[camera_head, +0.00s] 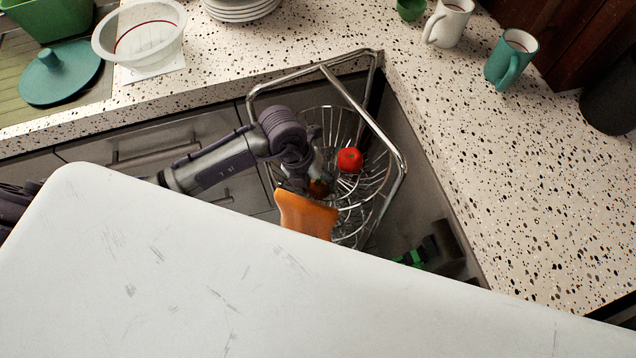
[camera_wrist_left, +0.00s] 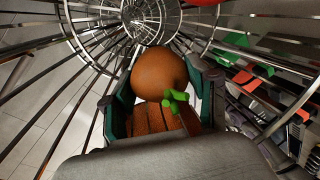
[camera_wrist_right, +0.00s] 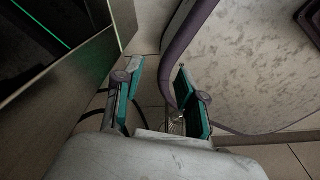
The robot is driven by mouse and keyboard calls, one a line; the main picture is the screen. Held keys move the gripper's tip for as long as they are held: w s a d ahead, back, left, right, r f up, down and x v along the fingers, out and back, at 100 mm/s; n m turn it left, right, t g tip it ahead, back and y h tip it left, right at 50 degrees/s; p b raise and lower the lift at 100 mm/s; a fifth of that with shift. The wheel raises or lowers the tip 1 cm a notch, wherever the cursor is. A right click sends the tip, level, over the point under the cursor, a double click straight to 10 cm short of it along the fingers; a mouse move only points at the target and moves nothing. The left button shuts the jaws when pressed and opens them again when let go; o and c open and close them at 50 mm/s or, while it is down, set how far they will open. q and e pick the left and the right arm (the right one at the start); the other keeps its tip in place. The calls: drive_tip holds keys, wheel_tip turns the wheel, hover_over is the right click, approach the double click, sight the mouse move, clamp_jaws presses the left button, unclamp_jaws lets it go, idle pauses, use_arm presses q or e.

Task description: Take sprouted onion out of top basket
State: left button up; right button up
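The sprouted onion (camera_wrist_left: 158,75) is round and brown with a green sprout. In the left wrist view it lies between the two fingers of my left gripper (camera_wrist_left: 164,88). The fingers flank it closely; whether they press on it is unclear. In the head view the onion (camera_head: 318,187) shows small and partly hidden below my left wrist, within the wire basket (camera_head: 375,190). A red tomato (camera_head: 350,160) is in the basket to its right. My right gripper (camera_wrist_right: 158,72) shows in its wrist view, fingers apart with nothing between them. It is outside the head view.
The basket's metal frame (camera_head: 365,108) rises around my left wrist, close to the counter corner. An orange flat piece (camera_head: 305,215) shows just below my left wrist. The speckled counter (camera_head: 480,150) holds mugs (camera_head: 511,60), plates (camera_head: 240,10) and a clear bowl (camera_head: 140,40).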

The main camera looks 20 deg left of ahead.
use_arm(q)
drive_tip(key=c, duration=0.7)
wheel_tip(320, 180, up, 10)
drive_tip(key=shift+r, duration=0.1)
drive_tip(key=shift+r+p, duration=0.75)
drive_tip(key=shift+r, duration=0.3)
drive_tip(key=shift+f, duration=0.1)
